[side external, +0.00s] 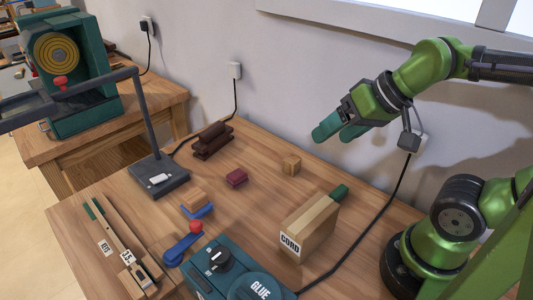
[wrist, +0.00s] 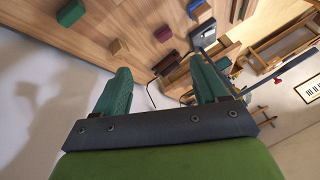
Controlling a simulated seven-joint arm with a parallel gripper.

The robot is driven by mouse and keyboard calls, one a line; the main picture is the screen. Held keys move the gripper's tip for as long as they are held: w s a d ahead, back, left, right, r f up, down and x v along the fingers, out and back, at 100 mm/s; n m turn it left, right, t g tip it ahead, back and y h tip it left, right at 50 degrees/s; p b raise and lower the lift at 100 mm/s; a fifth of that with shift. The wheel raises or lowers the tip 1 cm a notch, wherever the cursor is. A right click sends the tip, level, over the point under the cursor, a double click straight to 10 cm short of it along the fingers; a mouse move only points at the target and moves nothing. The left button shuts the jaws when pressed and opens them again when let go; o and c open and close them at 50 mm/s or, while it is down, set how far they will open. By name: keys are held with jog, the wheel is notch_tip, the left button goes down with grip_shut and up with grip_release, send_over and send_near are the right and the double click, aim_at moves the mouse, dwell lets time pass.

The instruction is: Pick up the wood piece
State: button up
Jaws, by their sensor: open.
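My gripper, with green fingers, is open and empty, raised above the back of the bench near the wall. In the wrist view the two fingers of my gripper (wrist: 160,70) stand wide apart. Which one is meant is unclear.
A lamp base (side external: 158,177) and a teal GLUE device (side external: 232,273) are on the bench (side external: 262,200). A black cord runs along the right.

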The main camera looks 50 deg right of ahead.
jog(key=w+d+f+g, duration=0.4)
jog(key=w, duration=0.4)
jog(key=n+g+h, duration=0.2)
jog(key=n+g, duration=0.1)
jog(key=n, duration=0.2)
send_over(292, 159)
jog(key=s, duration=0.1)
notch_tip(292, 159, down, 4)
jog(key=r, duration=0.1)
jog(key=f, duration=1.1)
jog(key=shift+a, duration=0.2)
jog(key=shift+w+d+f, duration=0.1)
jog(key=shift+w+f, duration=0.05)
jog(key=shift+f, duration=0.85)
jog(key=shift+w+d+f, duration=0.1)
jog(key=shift+w+f, duration=0.05)
jog(key=shift+f, duration=0.85)
jog(key=shift+w+f, duration=0.15)
jog(key=shift+f, duration=0.85)
jog(key=shift+c, duration=0.3)
jog(key=c, duration=1)
